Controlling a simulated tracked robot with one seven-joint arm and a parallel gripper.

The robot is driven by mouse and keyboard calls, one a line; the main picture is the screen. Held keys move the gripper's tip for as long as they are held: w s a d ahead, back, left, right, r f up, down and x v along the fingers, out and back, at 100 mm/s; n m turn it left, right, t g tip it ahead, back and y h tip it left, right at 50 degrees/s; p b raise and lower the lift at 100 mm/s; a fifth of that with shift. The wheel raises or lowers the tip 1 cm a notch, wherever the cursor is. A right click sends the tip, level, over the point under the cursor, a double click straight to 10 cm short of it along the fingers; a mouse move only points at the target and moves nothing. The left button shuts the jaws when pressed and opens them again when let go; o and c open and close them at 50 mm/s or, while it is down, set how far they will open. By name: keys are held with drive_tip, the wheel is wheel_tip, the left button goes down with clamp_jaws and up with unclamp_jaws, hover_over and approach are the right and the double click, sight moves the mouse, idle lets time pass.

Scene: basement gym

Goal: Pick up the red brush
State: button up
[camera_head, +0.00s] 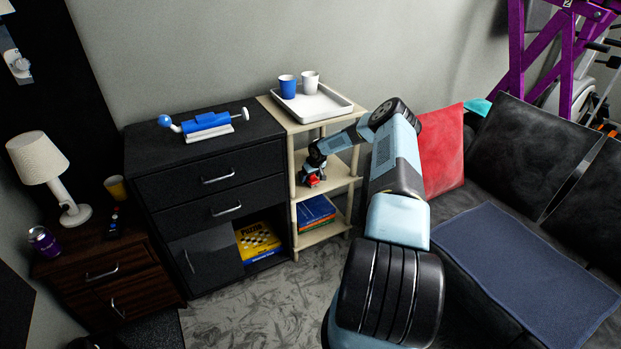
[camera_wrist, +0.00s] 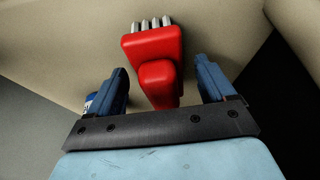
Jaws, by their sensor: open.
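The red brush (camera_wrist: 152,62) lies on a light wooden shelf (camera_wrist: 215,35), its grey bristles pointing away from me in the wrist view. My gripper (camera_wrist: 165,84) is open, with one blue finger on each side of the brush's red handle and a visible gap to each. In the head view the red brush (camera_head: 311,180) shows as a small red patch at the end of my arm, on the middle shelf of the wooden rack. My gripper (camera_head: 314,168) partly hides it there.
A white tray (camera_head: 335,114) with a blue cup (camera_head: 287,86) and a white cup (camera_head: 310,82) stands on the rack's top, above my gripper. Books (camera_head: 317,212) lie on the shelf below. A black dresser (camera_head: 205,160) stands left, a dark sofa (camera_head: 530,150) right.

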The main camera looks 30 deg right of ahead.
drive_tip(key=shift+w+f, duration=0.1)
drive_tip(key=shift+f, duration=0.05)
drive_tip(key=c, duration=1.2)
